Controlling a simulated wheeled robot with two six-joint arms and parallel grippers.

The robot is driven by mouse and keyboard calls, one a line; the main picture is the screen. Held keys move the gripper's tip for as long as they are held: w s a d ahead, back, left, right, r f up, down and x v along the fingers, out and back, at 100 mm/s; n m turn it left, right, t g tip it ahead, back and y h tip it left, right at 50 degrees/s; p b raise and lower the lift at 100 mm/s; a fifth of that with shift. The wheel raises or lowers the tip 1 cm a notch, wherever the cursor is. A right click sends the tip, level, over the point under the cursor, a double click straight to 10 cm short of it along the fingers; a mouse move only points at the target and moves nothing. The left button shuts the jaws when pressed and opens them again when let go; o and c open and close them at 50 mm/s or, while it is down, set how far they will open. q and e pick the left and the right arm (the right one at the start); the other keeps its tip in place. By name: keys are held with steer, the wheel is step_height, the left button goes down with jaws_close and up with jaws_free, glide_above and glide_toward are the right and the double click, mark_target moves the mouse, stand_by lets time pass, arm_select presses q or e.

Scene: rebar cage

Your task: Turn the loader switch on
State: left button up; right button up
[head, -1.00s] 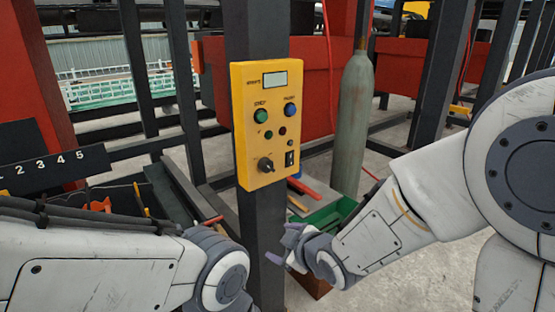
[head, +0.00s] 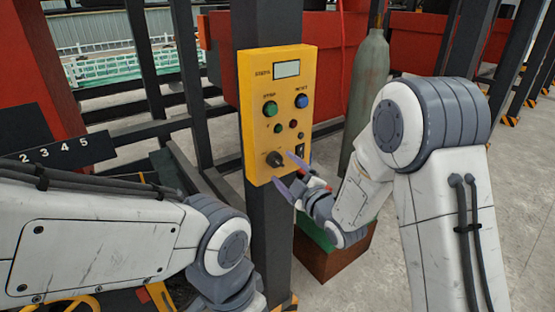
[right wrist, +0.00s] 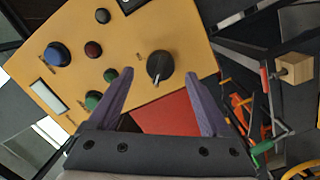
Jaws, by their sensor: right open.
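A yellow control box (head: 258,92) is mounted on a dark post, with a small display at the top and several coloured buttons. Its black rotary switch (head: 274,158) sits at the lower left of the panel. In the right wrist view the switch (right wrist: 160,66) lies ahead of and between my two fingertips, with a pale pointer mark on its face. My right gripper (head: 288,170) is open beside the switch, its purple fingers close to the panel's lower part; it also shows in the right wrist view (right wrist: 158,88). It holds nothing. My left gripper is out of view; only its arm shows.
A dark post (head: 272,225) stands below the box. A grey-green gas cylinder (head: 364,95) stands behind it to the right. A brown box (head: 335,258) is on the floor below my right gripper. Open concrete floor lies to the right.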

mark_target(279, 165)
steer(key=shift+p+x, duration=0.4)
steer(key=shift+x, duration=1.2)
steer(key=shift+c, duration=0.3)
jaws_close()
